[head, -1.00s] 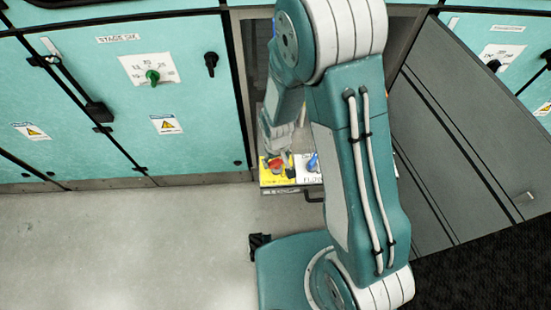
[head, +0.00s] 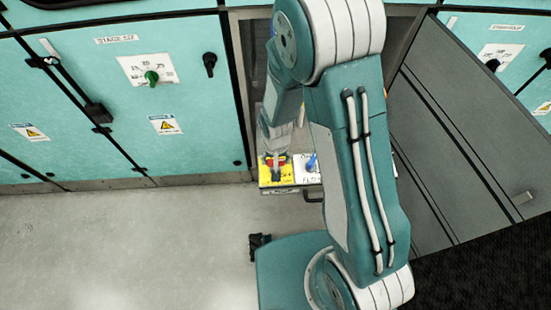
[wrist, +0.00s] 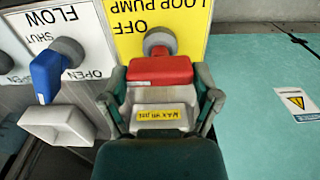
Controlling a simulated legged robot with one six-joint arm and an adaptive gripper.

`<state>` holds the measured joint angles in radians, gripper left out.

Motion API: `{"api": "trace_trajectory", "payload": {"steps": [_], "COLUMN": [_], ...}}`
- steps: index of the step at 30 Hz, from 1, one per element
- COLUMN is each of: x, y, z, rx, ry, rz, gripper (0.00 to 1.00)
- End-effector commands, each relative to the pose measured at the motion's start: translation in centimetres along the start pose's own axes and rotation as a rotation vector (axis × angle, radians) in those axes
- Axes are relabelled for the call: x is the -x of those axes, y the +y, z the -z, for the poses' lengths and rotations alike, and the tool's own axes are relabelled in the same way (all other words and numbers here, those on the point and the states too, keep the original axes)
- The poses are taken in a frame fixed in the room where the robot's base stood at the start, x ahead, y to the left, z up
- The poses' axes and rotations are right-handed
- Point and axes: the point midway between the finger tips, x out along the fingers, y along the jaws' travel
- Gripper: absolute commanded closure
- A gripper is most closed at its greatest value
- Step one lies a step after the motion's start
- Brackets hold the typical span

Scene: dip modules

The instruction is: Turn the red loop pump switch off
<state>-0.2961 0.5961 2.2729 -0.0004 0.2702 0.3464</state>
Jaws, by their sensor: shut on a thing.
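The red loop pump switch (wrist: 160,71) sits on a grey round boss on a yellow plate (wrist: 190,22). The plate's lettering, LOOP PUMP and OFF, shows upside down in the wrist view. My gripper (wrist: 161,88) has one finger on each side of the red handle and is shut on it. The handle points away from the OFF lettering, toward my wrist. In the head view my gripper (head: 276,165) is over the yellow plate (head: 265,179), and covers much of the red switch.
A blue flow handle (wrist: 47,76) on a white plate (wrist: 90,40) is beside the yellow plate. Teal cabinets (head: 120,110) stand at the left, an open grey door (head: 455,130) at the right.

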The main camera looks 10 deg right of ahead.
Motion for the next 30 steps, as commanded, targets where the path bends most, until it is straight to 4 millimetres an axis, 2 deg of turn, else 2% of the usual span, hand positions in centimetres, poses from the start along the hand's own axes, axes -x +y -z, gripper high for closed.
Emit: {"api": "trace_trajectory", "payload": {"steps": [5,6,7,8,22,26,30], "x": [-0.1,-0.1,-0.1,-0.1,0.3,1.8,4.3], "y": [0.1,0.1,0.1,0.0,0.0,-0.1,-0.1], "z": [-0.5,-0.5,-0.5,-0.4,0.0,0.0,0.1], "rx": [-0.001,-0.001,-0.001,-0.001,0.001,0.001,0.001], "ry": [-0.012,-0.013,-0.012,-0.012,-0.002,0.001,0.002], "rz": [-0.004,-0.004,-0.004,-0.004,0.000,0.001,0.001], "gripper": [0.68,0.16,0.02,0.00,0.00,0.00,0.00]}}
